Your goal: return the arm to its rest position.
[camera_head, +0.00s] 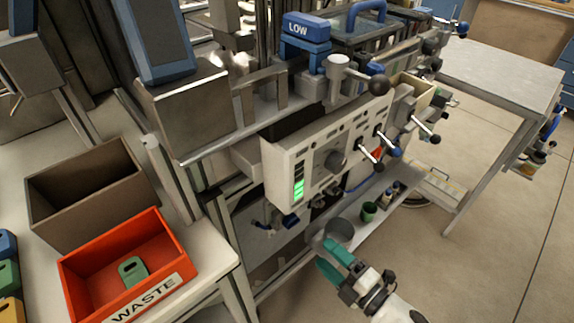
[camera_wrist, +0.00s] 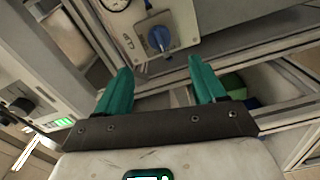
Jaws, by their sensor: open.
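My gripper (camera_head: 332,258) is at the lower middle of the head view, in front of the machine's lower shelf. In the wrist view its two teal fingers (camera_wrist: 162,92) stand apart with nothing between them. Beyond the fingers, the wrist view shows a panel with a blue knob (camera_wrist: 159,39). I cannot tell whether the gripper touches anything. My arm reaches in from the bottom right of the head view.
A machine with a control panel (camera_head: 310,170) and black-knobbed levers stands close beyond my gripper. A red WASTE bin (camera_head: 78,277) holding a green piece (camera_head: 133,272) is at the left, by a brown box (camera_head: 55,205). Floor (camera_head: 480,250) at right is clear.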

